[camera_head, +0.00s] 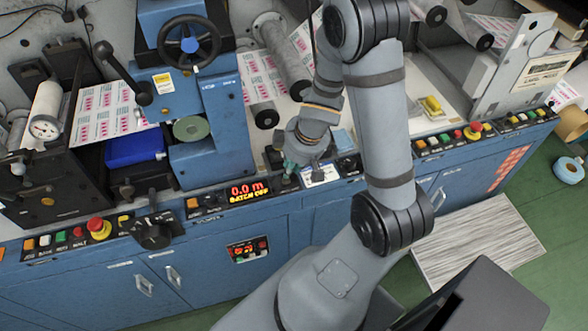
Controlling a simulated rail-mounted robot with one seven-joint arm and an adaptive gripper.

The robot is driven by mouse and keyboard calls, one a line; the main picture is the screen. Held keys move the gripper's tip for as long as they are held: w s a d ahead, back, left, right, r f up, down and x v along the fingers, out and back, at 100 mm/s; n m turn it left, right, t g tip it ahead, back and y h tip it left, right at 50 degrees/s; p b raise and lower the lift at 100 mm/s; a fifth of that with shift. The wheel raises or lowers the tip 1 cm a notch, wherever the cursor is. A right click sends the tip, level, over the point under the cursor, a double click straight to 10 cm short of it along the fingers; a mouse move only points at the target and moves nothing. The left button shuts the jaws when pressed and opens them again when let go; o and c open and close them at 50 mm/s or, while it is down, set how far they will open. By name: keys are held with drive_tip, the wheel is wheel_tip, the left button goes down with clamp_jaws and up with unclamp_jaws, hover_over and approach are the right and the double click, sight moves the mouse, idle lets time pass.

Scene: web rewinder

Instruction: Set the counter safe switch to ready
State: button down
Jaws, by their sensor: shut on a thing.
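The counter display (248,190) on the sloped blue front panel reads "0.0 m" in red with "BATCH OFF" in yellow below. My gripper (288,174) is just right of this display, low at the panel. It is shut on the counter safe switch (289,182), which is small and mostly hidden by the fingers. The switch's setting cannot be read. A small white label plate (320,174) is right of the gripper.
A black rotary handle (153,230) and a red mushroom button (98,226) are on the panel to the left. More buttons (470,132) are at the right. A blue machine block with a handwheel (189,43) stands behind, left of my arm.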

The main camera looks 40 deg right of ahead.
drive_tip(key=a+h+b, duration=0.1)
drive_tip(key=b, duration=0.1)
drive_tip(key=w+g+h+b, duration=0.1)
drive_tip(key=b, duration=0.1)
drive_tip(key=a+h+b, duration=0.1)
drive_tip(key=b, duration=0.2)
drive_tip(key=shift+w+a+f+n+g+h, duration=0.2)
drive_tip(key=shift+a+f+n+g+h, duration=0.1)
drive_tip(key=shift+f, duration=0.05)
drive_tip(key=shift+w+a+r+g+h+b, duration=0.15)
drive_tip(key=shift+a+g+h+b, duration=0.2)
drive_tip(key=shift+h+b, duration=0.4)
drive_tip(key=shift+w+a+f+g+h+b, duration=0.1)
drive_tip(key=shift+a+g+h+b, duration=0.25)
drive_tip(key=shift+h+b, duration=0.35)
drive_tip(key=c, duration=1.7)
unclamp_jaws()
drive_tip(key=shift+o, duration=0.2)
drive_tip(key=shift+r, duration=0.1)
drive_tip(key=v, duration=1.2)
